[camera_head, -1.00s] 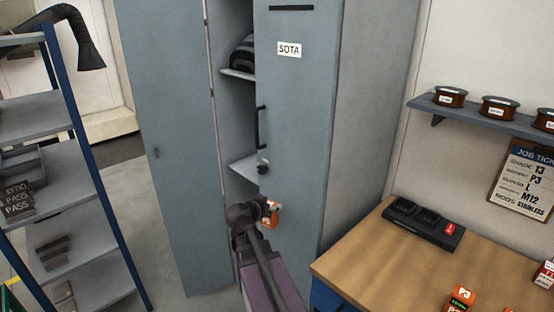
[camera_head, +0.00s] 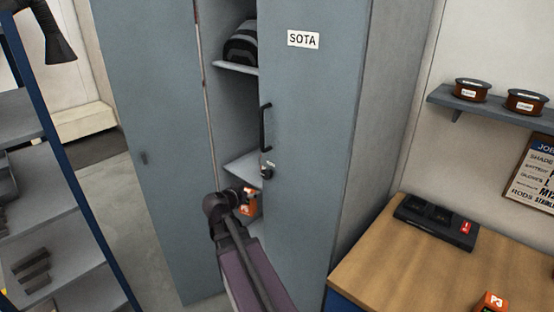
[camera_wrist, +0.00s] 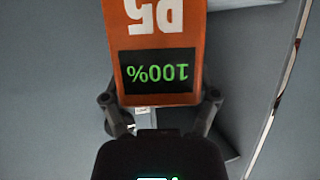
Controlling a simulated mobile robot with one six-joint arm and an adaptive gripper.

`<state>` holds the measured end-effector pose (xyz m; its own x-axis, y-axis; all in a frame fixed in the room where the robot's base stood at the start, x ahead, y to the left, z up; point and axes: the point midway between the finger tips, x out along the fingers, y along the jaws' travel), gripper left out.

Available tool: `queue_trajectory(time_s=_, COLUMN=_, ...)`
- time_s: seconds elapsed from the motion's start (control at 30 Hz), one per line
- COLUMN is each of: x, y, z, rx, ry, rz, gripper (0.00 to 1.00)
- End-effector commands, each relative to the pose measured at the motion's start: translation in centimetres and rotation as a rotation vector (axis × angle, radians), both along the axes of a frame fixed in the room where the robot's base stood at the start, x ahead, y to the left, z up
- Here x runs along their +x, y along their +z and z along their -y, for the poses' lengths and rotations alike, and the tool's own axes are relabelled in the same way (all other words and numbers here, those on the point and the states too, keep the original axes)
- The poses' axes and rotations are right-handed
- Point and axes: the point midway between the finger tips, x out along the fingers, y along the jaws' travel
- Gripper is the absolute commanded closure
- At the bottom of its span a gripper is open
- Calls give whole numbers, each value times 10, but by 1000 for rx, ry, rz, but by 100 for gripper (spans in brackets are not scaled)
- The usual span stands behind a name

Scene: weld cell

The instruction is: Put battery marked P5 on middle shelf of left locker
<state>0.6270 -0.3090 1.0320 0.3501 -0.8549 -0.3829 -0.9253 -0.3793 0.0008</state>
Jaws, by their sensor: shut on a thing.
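An orange battery marked P5 (camera_wrist: 152,28) shows upside down in the wrist view, its green display reading 100%. My gripper (camera_wrist: 160,100) is shut on it, one finger on each side. In the head view the battery (camera_head: 249,209) is at my gripper (camera_head: 242,197), in front of the locker opening, its visible part lower than the shelf edge. The middle shelf (camera_head: 240,167) is pale and its visible part looks bare. Most of it is hidden behind the door marked SOTA (camera_head: 315,110). I cannot tell whether the battery is inside the opening.
A striped dark object (camera_head: 241,45) lies on the upper shelf (camera_head: 235,67). The SOTA door has a black handle (camera_head: 265,127) close to the opening. A grey door panel (camera_head: 150,110) stands at left. A wooden bench (camera_head: 400,270) with a black charger (camera_head: 436,222) is at right.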

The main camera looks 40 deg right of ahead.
Motion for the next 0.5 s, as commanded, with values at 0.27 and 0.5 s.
queue_trajectory(time_s=0.27, x=-4, y=0, z=8, rx=-1, ry=-14, rz=0, gripper=84)
queue_trajectory(time_s=0.5, x=-7, y=0, z=14, rx=-1, ry=-22, rz=0, gripper=84)
